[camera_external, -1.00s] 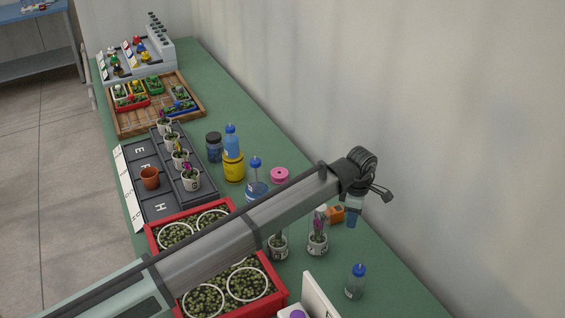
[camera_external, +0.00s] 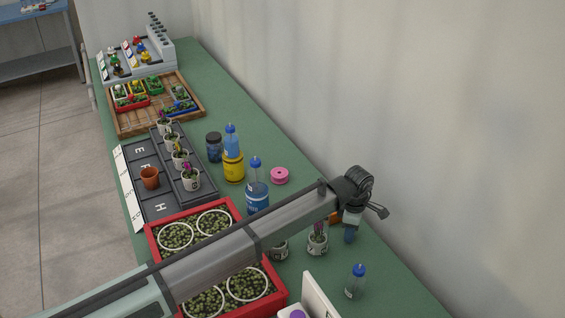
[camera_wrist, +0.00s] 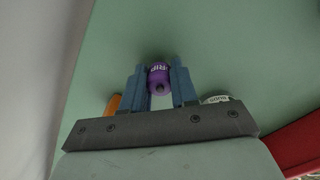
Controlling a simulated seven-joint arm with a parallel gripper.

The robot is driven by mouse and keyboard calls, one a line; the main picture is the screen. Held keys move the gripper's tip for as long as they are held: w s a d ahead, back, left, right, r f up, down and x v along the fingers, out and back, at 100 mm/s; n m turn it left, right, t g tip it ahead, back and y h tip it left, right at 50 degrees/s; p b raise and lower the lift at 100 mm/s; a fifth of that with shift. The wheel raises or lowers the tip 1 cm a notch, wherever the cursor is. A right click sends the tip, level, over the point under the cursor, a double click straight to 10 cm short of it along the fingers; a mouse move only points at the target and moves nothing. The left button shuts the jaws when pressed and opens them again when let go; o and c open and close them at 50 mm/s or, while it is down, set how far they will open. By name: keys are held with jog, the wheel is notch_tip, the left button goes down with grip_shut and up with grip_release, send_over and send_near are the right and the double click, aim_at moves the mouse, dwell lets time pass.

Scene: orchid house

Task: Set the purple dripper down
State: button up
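The purple dripper (camera_wrist: 159,78) is between the two blue fingers of my gripper (camera_wrist: 159,80) in the wrist view, with pale lettering on its side. Both fingers appear to touch its sides. Green bench top (camera_wrist: 220,45) lies behind it; I cannot tell whether the dripper touches it. In the external view my gripper (camera_external: 349,236) points down over the right side of the bench, near the wall. The dripper cannot be made out there.
A small bottle with a blue cap (camera_external: 355,283) and a labelled plant pot (camera_external: 317,245) stand near my gripper. An orange item (camera_wrist: 113,104) is close by, partly hidden.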

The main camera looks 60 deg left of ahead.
jog(key=o, duration=0.4)
jog(key=shift+o, duration=0.2)
jog(key=shift+r, duration=0.1)
notch_tip(320, 180, up, 12)
dwell(0.4)
jog(key=shift+r, duration=0.1)
